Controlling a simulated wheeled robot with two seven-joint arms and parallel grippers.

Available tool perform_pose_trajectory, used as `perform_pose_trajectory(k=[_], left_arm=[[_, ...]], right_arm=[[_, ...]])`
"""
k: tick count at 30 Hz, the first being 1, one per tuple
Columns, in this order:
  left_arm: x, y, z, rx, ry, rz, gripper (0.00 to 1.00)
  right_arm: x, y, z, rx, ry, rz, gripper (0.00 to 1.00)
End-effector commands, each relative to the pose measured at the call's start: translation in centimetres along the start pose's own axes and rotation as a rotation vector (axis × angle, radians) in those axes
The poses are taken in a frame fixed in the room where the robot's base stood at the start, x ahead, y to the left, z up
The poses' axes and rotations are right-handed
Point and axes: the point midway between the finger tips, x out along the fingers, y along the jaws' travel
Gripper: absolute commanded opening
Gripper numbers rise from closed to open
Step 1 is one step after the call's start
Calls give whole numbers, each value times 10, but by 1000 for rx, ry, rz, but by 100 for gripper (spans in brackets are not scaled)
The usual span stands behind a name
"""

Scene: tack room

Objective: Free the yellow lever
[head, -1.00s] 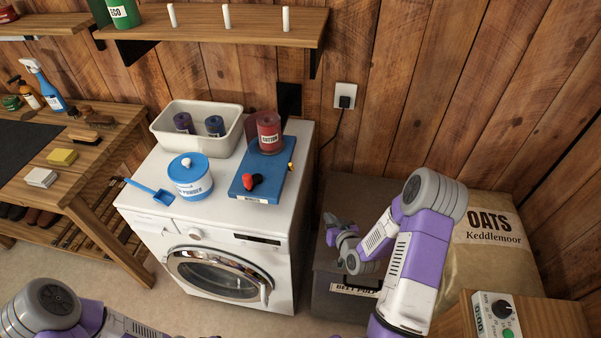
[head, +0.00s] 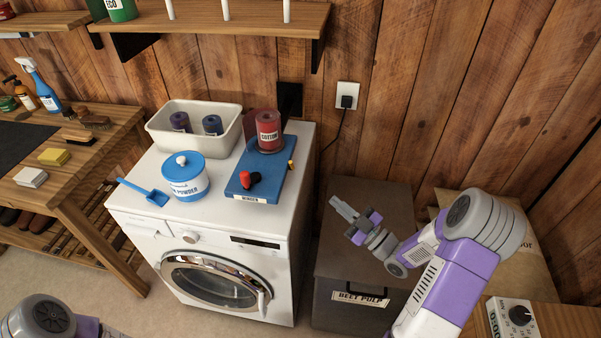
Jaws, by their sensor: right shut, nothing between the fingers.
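The yellow lever (head: 291,164) is a small piece at the right edge of a blue board (head: 268,181) on top of the white washing machine (head: 215,222). A red roll with a white label (head: 268,130) stands on the board's far end, close to the lever. A red and black knob (head: 250,179) sits on the board's near part. My right gripper (head: 337,203) is shut and empty, above the dark beet pulp bin, to the right of the washing machine and apart from the lever. My left arm shows at the lower left; its gripper is out of view.
A blue-lidded powder tub (head: 186,178), a blue scoop (head: 145,191) and a white bin (head: 195,127) with two dark rolls share the machine top. The beet pulp bin (head: 366,230) stands to the right. A shelf (head: 210,33) overhangs behind; a plug and cord (head: 347,101) hang on the wall.

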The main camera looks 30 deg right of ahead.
Motion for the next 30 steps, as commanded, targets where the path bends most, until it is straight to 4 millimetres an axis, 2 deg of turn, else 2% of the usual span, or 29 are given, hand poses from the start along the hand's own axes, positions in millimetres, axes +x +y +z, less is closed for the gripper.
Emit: perform_pose_trajectory(k=[5, 8, 21, 25, 30], left_arm=[[0, 0, 0, 0, 0, 0, 43], [1, 0, 0, 0, 0, 0, 43], [8, -3, 0, 0, 0, 0, 43], [10, -4, 0, 0, 0, 0, 43], [12, -4, 0, 0, 0, 0, 43]], right_arm=[[5, 0, 0, 1, 0, 0, 0], [17, -1, 0, 1, 2, -3, 0], [106, -1, 1, 3, 2, -1, 0], [125, -1, 1, 3, 0, 0, 0], [138, 0, 1, 2, -2, 0, 0]])
